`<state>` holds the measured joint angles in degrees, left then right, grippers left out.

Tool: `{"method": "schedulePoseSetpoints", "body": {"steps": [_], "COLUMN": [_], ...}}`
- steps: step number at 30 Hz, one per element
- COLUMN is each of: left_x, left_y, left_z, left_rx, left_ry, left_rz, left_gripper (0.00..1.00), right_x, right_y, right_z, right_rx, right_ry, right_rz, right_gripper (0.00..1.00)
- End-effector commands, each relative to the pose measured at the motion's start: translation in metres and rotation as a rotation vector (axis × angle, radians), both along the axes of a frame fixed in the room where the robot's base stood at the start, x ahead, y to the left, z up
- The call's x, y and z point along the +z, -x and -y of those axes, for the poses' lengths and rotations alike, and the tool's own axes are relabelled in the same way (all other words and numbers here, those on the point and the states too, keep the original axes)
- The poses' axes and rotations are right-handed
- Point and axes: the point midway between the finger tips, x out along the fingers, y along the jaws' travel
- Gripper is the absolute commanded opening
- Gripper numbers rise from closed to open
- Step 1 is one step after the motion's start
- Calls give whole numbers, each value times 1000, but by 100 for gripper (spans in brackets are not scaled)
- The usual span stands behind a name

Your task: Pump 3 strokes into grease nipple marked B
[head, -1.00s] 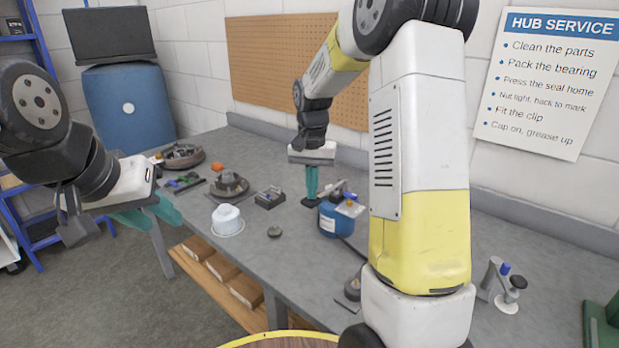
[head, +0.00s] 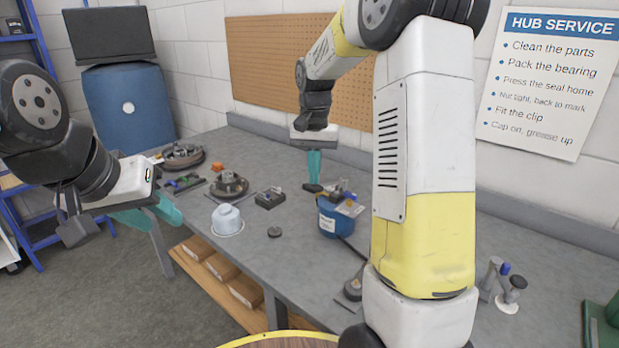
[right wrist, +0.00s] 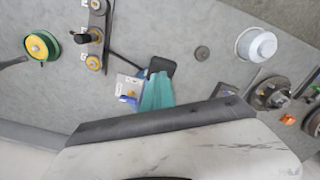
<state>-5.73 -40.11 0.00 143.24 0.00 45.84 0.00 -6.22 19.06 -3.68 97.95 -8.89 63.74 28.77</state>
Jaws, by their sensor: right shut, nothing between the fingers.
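The blue grease pump (head: 336,220) stands on the bench, with a black lever handle (head: 313,188) at its top and a dark hose at its side. My right gripper (head: 314,165) is shut, pointing down at the handle. In the right wrist view its teal fingers (right wrist: 157,92) are beside the black handle end (right wrist: 160,67); contact is unclear. There, a grey strip (right wrist: 105,20) bears brass nipples with small white tags, letters unreadable. A black coupler (right wrist: 84,38) sits at one nipple. My left gripper (head: 152,214) is open and empty, left of the bench.
A white tub (head: 227,218), a dark puck (head: 274,232) and hub parts (head: 229,184) lie left of the pump. A green-and-yellow round part (right wrist: 40,46) lies near the strip. My right arm hides much of the bench's right side.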

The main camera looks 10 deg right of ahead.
Motion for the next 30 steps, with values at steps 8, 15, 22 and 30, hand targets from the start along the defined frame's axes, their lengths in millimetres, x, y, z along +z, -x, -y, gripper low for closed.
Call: {"method": "schedulePoseSetpoints", "body": {"steps": [8, 15, 22, 30], "left_x": [0, 0, 0, 0], "left_y": [0, 0, 0, 0], "left_z": [0, 0, 0, 0], "left_rx": [0, 0, 0, 0], "left_ry": [0, 0, 0, 0], "left_rz": [0, 0, 0, 0], "left_gripper": [36, 36, 36, 36], "right_x": [-6, -19, -24, -25], "right_y": [1, 3, 4, 4], "right_z": [-2, -5, -6, -6], "right_rx": [1, 1, 1, 1], "right_ry": [-1, 0, 0, -1], "right_rz": [-2, -2, -1, -2], "right_gripper": [0, 0, 0, 0]}}
